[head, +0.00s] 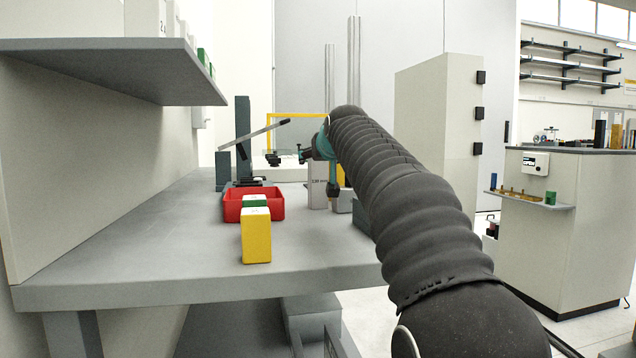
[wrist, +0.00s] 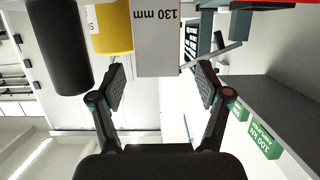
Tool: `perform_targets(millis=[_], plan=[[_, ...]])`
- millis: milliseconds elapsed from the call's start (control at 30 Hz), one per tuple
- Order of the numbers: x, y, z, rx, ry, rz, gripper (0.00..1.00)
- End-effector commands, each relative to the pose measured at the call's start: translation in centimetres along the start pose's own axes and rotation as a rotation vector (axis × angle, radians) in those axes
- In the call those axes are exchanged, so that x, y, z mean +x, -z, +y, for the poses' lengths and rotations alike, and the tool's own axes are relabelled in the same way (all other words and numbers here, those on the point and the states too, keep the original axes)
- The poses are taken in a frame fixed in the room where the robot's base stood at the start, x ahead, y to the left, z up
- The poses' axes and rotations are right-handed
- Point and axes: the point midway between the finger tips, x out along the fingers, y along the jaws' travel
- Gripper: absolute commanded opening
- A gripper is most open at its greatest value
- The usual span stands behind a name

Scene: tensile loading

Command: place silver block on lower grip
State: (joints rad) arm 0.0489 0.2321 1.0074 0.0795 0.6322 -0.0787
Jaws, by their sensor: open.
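The silver block (wrist: 168,38), a grey upright bar marked "130 mm", is in the upper middle of the wrist view. In the head view the silver block (head: 318,186) stands toward the far right of the grey bench, partly hidden by my arm. My gripper (wrist: 160,74) is open. Its two fingertips are on either side of the block's near end, with a gap on both sides. In the head view my gripper (head: 306,156) is at the block's top. I cannot make out a lower grip in either view.
A yellow cylinder (wrist: 110,28) and a black cylinder (wrist: 58,45) stand close beside the block. A red tray (head: 232,210), a yellow box (head: 256,240) and a lever device (head: 243,140) are on the bench (head: 160,270). A shelf (head: 110,70) overhangs the left.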

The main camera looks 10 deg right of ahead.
Motion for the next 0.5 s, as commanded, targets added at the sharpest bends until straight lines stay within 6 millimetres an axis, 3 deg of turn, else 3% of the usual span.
perform_targets(millis=[200, 500], plan=[[3.1, -0.2, 0.2, 0.000, 0.000, -0.001, 0.76], [4.1, -0.2, 0.2, 0.000, 0.000, 0.000, 0.76]])
